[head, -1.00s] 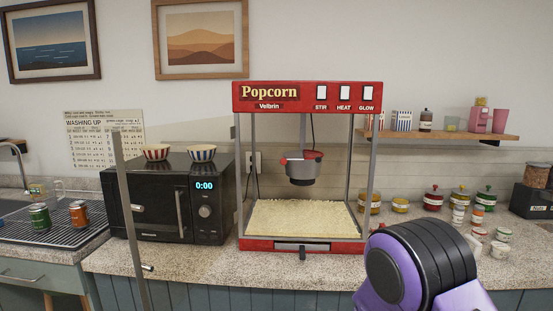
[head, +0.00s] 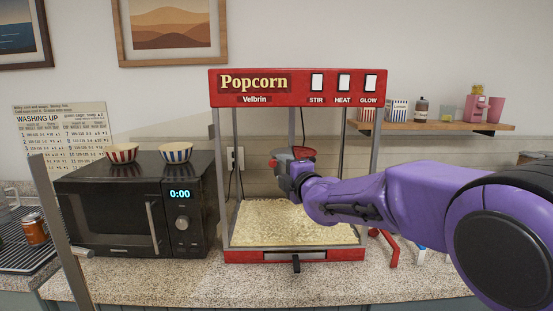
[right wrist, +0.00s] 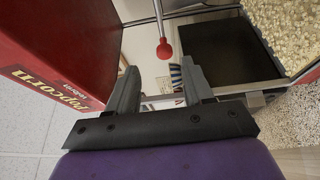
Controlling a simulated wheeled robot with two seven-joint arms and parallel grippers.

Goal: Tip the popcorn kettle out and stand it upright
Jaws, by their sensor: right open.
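The kettle (head: 304,152) hangs inside the red popcorn machine (head: 298,88). Its red rim shows, and most of its grey body is hidden behind my right gripper (head: 284,170). The kettle looks upright, as far as it shows. A red knob on a metal rod, the kettle's handle (right wrist: 163,50), shows in the right wrist view just beyond the fingertips, in line with the gap between them. My right gripper also shows in the right wrist view (right wrist: 160,68); it is open and empty. Popcorn (head: 265,222) covers the machine's floor. My left gripper is out of view.
A grey upright bar (head: 62,230), seemingly an open glass door's edge, stands at the left. A microwave (head: 130,208) with two striped bowls on top stands left of the machine. A shelf (head: 440,127) is at the right. The counter front (head: 180,285) is clear.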

